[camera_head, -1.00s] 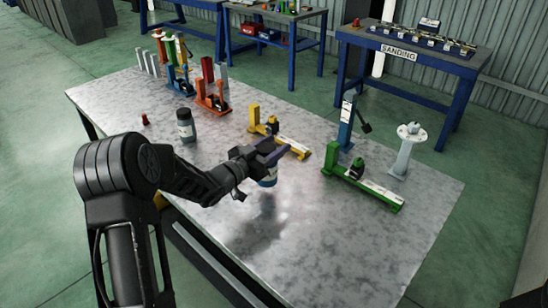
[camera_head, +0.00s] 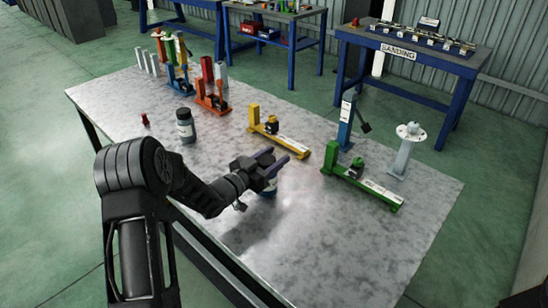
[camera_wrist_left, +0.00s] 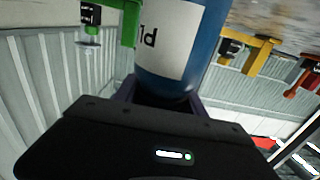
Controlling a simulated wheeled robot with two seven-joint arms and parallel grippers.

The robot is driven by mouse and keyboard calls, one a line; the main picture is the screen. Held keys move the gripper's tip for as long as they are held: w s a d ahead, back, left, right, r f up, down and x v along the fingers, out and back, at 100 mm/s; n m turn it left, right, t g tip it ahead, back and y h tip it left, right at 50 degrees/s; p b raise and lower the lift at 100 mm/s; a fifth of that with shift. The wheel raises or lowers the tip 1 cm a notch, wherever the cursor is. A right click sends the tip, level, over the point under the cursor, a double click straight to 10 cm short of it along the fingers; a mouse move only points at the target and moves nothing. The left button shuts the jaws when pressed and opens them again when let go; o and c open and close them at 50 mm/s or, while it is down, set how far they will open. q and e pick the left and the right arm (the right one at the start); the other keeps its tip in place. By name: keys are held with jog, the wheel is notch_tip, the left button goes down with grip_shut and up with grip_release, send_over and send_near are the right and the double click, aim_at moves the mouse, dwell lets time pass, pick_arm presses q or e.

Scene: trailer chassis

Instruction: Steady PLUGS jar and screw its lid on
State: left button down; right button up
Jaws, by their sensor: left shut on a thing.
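My left gripper (camera_head: 279,167) is shut on a blue jar with a white label (camera_head: 268,190), near the front edge of the grey metal table (camera_head: 330,240). The gripper covers most of the jar in the head view. In the left wrist view the blue jar (camera_wrist_left: 182,50) sits between the fingers, and only a few letters of its label show. I cannot tell whether its base touches the table. A dark jar with a pale label (camera_head: 186,127) stands upright farther left. I cannot read which jar is PLUGS. No loose lid is clearly visible. My right gripper is out of view.
A yellow fixture (camera_head: 278,135) and a green fixture (camera_head: 362,185) lie beyond the gripper. A blue post (camera_head: 347,122) and a grey stand (camera_head: 404,150) are at the back right. A small red piece (camera_head: 145,119) lies left. The front right tabletop is clear.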

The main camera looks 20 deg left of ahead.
pick_arm(q)
jog(key=c, duration=0.7)
grip_release()
jog(key=shift+o, duration=0.2)
jog(key=shift+r, duration=0.1)
jog(key=shift+r+p, duration=0.15)
jog(key=shift+p, duration=0.3)
jog(key=v, duration=1.2)
jog(key=shift+b, duration=0.3)
